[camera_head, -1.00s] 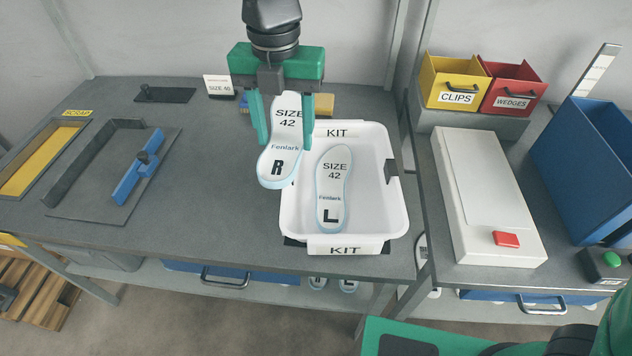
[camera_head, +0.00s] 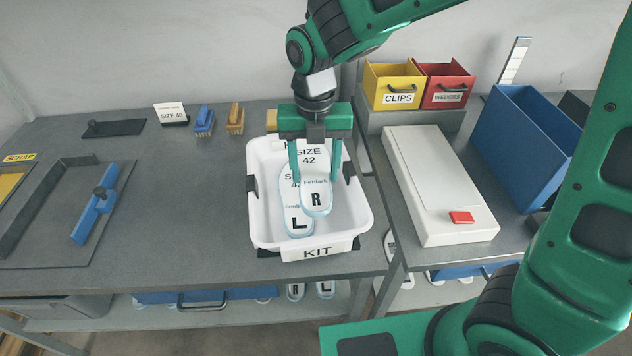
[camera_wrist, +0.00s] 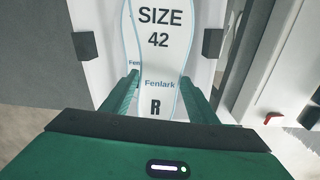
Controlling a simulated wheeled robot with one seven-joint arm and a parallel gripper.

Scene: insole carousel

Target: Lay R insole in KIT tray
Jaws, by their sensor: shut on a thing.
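My gripper (camera_head: 314,178) is shut on the R insole (camera_head: 316,196), a white sole marked SIZE 42, Fenlark and R. The insole is over the white KIT tray (camera_head: 356,222), overlapping the L insole (camera_head: 297,222) in the picture. The L insole lies in the tray, partly hidden behind the R insole. In the wrist view the R insole (camera_wrist: 158,62) lies between my two green fingers (camera_wrist: 156,95), covering most of the L insole. I cannot tell whether the R insole touches the L insole or the tray floor.
A white box (camera_head: 430,180) with a red tab stands right of the tray, near the blue bin (camera_head: 520,150). Yellow CLIPS (camera_head: 393,85) and red WEDGES (camera_head: 446,86) bins stand behind. Two brushes (camera_head: 204,121) sit at the back.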

